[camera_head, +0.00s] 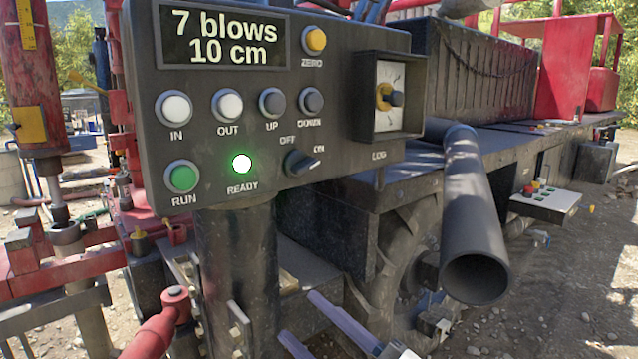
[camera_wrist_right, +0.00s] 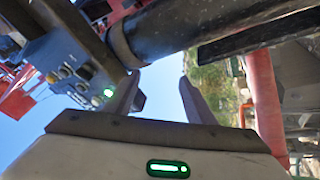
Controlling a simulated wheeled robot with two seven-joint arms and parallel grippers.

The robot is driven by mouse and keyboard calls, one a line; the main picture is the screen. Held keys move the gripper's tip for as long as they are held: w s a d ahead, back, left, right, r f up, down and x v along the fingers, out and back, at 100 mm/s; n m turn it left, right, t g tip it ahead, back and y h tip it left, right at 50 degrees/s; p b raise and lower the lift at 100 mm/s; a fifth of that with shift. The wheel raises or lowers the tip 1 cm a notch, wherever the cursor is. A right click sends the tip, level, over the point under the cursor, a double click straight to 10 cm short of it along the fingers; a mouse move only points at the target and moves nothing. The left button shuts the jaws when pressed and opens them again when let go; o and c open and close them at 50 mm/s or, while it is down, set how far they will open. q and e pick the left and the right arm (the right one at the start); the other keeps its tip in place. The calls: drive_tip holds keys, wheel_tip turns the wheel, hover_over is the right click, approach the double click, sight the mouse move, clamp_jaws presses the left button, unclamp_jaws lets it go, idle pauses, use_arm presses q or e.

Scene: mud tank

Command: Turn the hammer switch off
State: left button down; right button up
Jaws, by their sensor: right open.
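The hammer switch (camera_head: 301,162) is a dark rotary knob at the lower right of the grey control box (camera_head: 150,90), between the labels OFF and ON. Its grip slants up to the right, towards ON. The box also shows in the right wrist view (camera_wrist_right: 62,62) at the left, with its green light; the knob is too small to make out there. My right gripper (camera_head: 298,315) is low in the head view, below the box and apart from the switch. Its two fingers are spread and empty, also in the right wrist view (camera_wrist_right: 158,82). My left gripper is not in view.
The display (camera_head: 222,38) reads "7 blows 10 cm", and the READY light (camera_head: 242,163) glows green. A black post (camera_head: 238,260) holds the box. A dark pipe (camera_head: 468,200) juts out at the right. A red lever (camera_head: 155,330) stands at lower left.

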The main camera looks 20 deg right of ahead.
drive_tip(key=s+a+r+n+g+y+b, duration=0.1)
drive_tip(key=s+a+r+n+g+y, duration=0.25)
drive_tip(key=r+n, duration=0.35)
drive_tip(key=s+a+r+n+g+y, duration=0.25)
drive_tip(key=r+n+g+y, duration=0.2)
drive_tip(key=n, duration=0.55)
drive_tip(key=n+t+h+b, duration=0.3)
drive_tip(key=n+t+h, duration=0.3)
drive_tip(key=n+h, duration=0.55)
approach(308, 165)
drive_tip(key=shift+m+h, duration=0.75)
drive_tip(key=shift+m, duration=0.2)
drive_tip(key=x, duration=0.2)
drive_tip(key=p+x, duration=0.1)
drive_tip(key=x, duration=0.2)
drive_tip(key=p+x, duration=0.1)
drive_tip(key=x, duration=0.2)
drive_tip(key=shift+a+r, duration=0.3)
drive_tip(key=shift+r, duration=0.05)
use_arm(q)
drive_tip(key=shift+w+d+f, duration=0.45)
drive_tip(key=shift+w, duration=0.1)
use_arm(e)
drive_tip(key=shift+w+a+f, duration=0.1)
drive_tip(key=shift+w+a, duration=0.05)
drive_tip(key=shift+w, duration=0.05)
